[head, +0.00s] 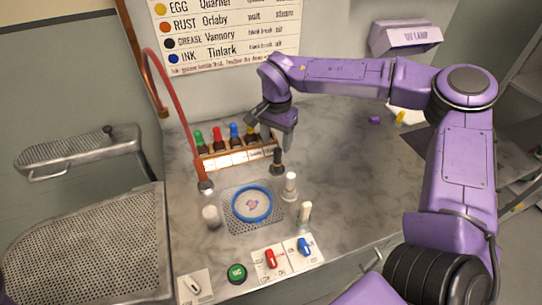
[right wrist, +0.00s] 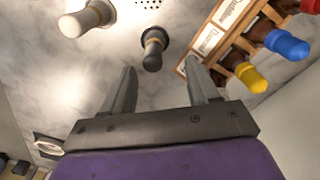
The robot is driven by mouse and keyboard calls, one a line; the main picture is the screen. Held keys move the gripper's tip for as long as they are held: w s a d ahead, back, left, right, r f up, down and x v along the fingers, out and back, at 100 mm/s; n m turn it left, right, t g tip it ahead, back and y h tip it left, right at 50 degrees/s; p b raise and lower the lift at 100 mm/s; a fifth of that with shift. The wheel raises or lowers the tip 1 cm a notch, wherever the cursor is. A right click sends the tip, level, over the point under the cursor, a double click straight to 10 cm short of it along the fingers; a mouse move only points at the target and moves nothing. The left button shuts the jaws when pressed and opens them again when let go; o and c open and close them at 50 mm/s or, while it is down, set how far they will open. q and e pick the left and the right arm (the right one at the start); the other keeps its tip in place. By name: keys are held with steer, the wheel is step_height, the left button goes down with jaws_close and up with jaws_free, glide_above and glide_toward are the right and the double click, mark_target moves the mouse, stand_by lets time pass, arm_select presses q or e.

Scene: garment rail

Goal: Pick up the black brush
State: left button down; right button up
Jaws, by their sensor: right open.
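The black brush (head: 277,161) stands upright on the grey marbled counter, just right of the bottle rack. It also shows in the right wrist view (right wrist: 153,48), beyond and between my fingertips. My right gripper (head: 280,133) is above and behind the brush in the head view, pointing down. In the right wrist view the two fingers (right wrist: 160,78) are spread apart with nothing between them. The gap to the brush is hard to judge. My left gripper is out of the picture.
A wooden rack (head: 238,159) holds several bottles with coloured caps close to my right gripper. Pale brushes (head: 290,187) stand to the front. A blue hoop (head: 252,204) lies on a perforated plate. A red hose (head: 172,90) arches at left. Switches (head: 270,260) line the front edge.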

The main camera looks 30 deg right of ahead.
mark_target(279, 151)
steer(key=s+f+p, duration=0.1)
steer(key=s+f, duration=0.1)
steer(key=shift+f, duration=0.3)
steer(key=f, duration=0.1)
steer(key=w+f, duration=0.1)
steer(key=f, duration=0.2)
steer(key=shift+w+f+p, duration=0.3)
steer(key=shift+f+p, duration=0.05)
steer(key=shift+f, duration=0.05)
steer(key=shift+s+d+r, duration=0.1)
steer(key=shift+s+d, duration=0.05)
steer(key=shift+s, duration=0.3)
steer(key=shift+c, duration=1.2)
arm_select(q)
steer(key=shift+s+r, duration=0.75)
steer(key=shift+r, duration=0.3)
arm_select(e)
jaws_close()
